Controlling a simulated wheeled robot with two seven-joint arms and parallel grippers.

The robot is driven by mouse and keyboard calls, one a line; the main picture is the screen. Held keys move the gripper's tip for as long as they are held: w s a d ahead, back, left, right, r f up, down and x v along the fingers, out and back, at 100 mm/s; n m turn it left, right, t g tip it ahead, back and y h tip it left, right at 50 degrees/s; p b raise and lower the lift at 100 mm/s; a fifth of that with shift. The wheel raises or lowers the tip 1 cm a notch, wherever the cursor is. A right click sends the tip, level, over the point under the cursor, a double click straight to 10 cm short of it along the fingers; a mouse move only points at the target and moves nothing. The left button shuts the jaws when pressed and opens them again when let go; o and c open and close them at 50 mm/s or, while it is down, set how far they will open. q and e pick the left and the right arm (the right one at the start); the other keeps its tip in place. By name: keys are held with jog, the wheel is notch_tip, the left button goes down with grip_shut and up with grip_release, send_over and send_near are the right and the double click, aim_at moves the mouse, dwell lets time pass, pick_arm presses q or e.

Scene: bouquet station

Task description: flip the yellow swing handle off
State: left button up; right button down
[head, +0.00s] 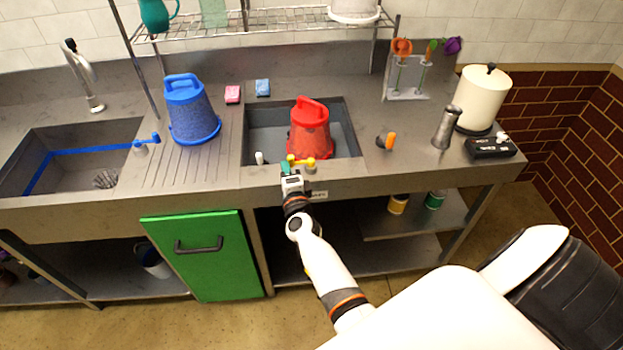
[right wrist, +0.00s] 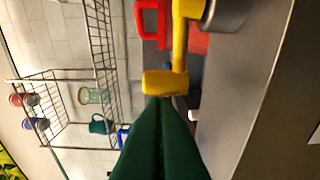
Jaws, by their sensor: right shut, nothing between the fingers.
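The yellow swing handle (head: 301,161) sits at the front edge of the right sink basin, in front of the red bucket. In the right wrist view the yellow handle (right wrist: 181,50) has a long bar and a thick end grip, mounted on a grey metal round base. My right gripper (head: 286,168) is at the left end of the handle. Its green fingers (right wrist: 158,105) are shut, with their tips at the handle's grip; I cannot tell whether they touch. My left gripper is not in view.
The red bucket (head: 311,131) stands in the right basin (head: 350,135). The blue bucket (head: 190,110) stands on the drainboard. A blue handle (head: 147,142) is by the left sink. A wire shelf (head: 260,22) hangs above.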

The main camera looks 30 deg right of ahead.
jog(key=p+v, duration=0.2)
jog(key=v, duration=1)
dwell(0.4)
jog(key=s+a+f+n+g+y, duration=0.2)
jog(key=s+a+f+n, duration=0.15)
jog(key=f, duration=0.55)
jog(key=s+a+f+n+g+y+b, duration=0.1)
jog(key=s+a+f+n+g+y, duration=0.15)
jog(key=s+f+n, duration=0.4)
jog(key=s+a+f+n+g+y, duration=0.1)
jog(key=a+f+n+g+y, duration=0.15)
jog(key=f, duration=0.75)
jog(key=s+d+f+n+g, duration=0.2)
jog(key=s+f, duration=0.4)
jog(key=s, duration=0.4)
jog(key=s+d+f+n+g+b, duration=0.1)
jog(key=s+f+n+g, duration=0.3)
jog(key=s, duration=0.6)
jog(key=s+d+f+n+g, duration=0.3)
jog(key=s+f+n, duration=0.2)
jog(key=s+f, duration=0.3)
jog(key=shift+s+f+n+h+b, duration=0.3)
jog(key=shift+s+n+h+b, duration=0.1)
jog(key=shift+s, duration=0.55)
